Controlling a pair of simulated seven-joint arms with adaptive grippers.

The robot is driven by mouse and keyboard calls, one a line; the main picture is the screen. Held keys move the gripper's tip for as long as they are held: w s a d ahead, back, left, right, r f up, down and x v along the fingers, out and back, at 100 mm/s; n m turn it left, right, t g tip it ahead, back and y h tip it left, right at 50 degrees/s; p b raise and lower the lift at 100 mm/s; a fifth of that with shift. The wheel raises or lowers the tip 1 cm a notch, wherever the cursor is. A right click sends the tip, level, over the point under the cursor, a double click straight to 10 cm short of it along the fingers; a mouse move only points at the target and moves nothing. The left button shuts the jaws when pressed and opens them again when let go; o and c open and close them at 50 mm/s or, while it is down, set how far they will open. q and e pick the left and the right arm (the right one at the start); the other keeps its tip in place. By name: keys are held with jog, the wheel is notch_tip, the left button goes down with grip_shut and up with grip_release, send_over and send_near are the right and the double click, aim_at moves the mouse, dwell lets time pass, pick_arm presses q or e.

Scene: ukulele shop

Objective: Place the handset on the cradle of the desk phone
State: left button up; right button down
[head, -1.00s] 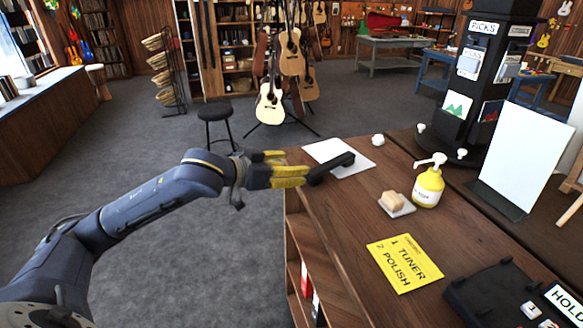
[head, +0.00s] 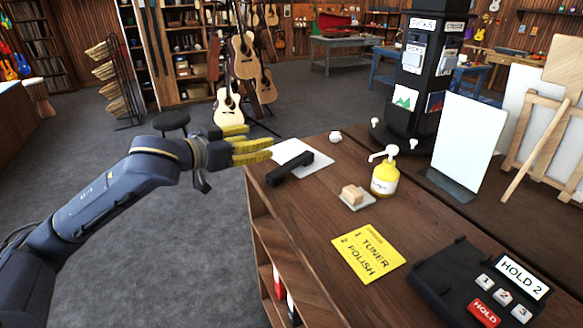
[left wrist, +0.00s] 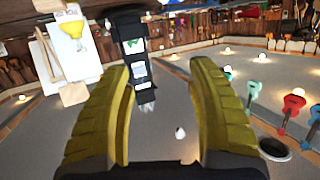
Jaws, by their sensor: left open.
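The black handset (head: 290,168) lies on the wooden counter in the head view, across the front edge of a white sheet (head: 318,160). The black desk phone (head: 445,290) sits at the lower right of the counter, with numbered keys and a red HOLD key; its cradle is bare. My left gripper (head: 270,150) has yellow fingers and is open and empty, just beyond the counter's left edge, up and left of the handset and apart from it. The left wrist view shows its fingers (left wrist: 165,110) spread with nothing between them; the handset is not seen there. My right gripper is not in view.
A white board (head: 468,145) and black display tower (head: 418,85) stand behind. Counter's front left is clear.

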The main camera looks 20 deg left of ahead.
pick_arm(q)
jog(key=w+d+r+g+y, duration=0.1)
jog(key=w+d+r+g, duration=0.3)
jog(key=w+d+r, duration=0.4)
jog(key=g+y, duration=0.4)
jog(key=g, duration=0.2)
send_near(290, 163)
jog(key=shift+n, duration=0.3)
jog(key=x, duration=0.5)
jog(key=shift+d, duration=0.1)
jog(key=shift+x, duration=3.05)
jog(key=shift+f, duration=0.25)
grip_shut()
